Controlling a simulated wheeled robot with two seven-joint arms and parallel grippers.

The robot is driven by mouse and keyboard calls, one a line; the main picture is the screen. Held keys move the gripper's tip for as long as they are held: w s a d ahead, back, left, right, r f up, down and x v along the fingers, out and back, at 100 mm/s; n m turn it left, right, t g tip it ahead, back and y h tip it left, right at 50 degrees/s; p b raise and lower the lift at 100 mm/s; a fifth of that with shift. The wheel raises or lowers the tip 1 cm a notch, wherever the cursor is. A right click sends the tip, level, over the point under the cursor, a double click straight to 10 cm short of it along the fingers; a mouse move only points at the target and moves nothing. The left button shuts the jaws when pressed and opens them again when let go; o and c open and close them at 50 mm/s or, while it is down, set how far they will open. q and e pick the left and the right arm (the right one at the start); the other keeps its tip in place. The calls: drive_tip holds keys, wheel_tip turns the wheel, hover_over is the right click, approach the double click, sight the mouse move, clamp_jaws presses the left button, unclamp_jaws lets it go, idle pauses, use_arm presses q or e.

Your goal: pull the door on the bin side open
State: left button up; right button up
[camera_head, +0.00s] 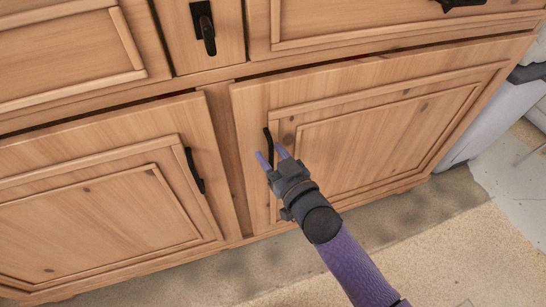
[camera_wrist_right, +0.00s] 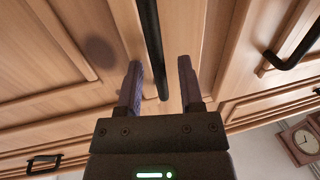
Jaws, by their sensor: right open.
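The wooden dresser has two lower doors, and the right door (camera_head: 385,128) is on the side of a pale grey bin-like object (camera_head: 482,122). Its black bar handle (camera_head: 268,143) is upright near the door's left edge. My right gripper (camera_head: 270,157) is at this handle, with purple fingers open. In the right wrist view the handle (camera_wrist_right: 151,45) runs down between the open fingers (camera_wrist_right: 160,64), with visible room on both sides. The door looks shut or nearly so, with a thin dark gap along its top. My left gripper is not in view.
The left lower door (camera_head: 100,195) has its own black handle (camera_head: 194,170). Drawers with black pulls (camera_head: 203,28) are above. Open carpeted floor (camera_head: 430,255) lies in front of the right door. A square clock-like object (camera_wrist_right: 303,141) shows in the wrist view.

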drive_tip(key=shift+w+a, duration=0.1)
drive_tip(key=shift+w, duration=0.1)
drive_tip(key=shift+c, duration=0.4)
clamp_jaws()
idle(0.9)
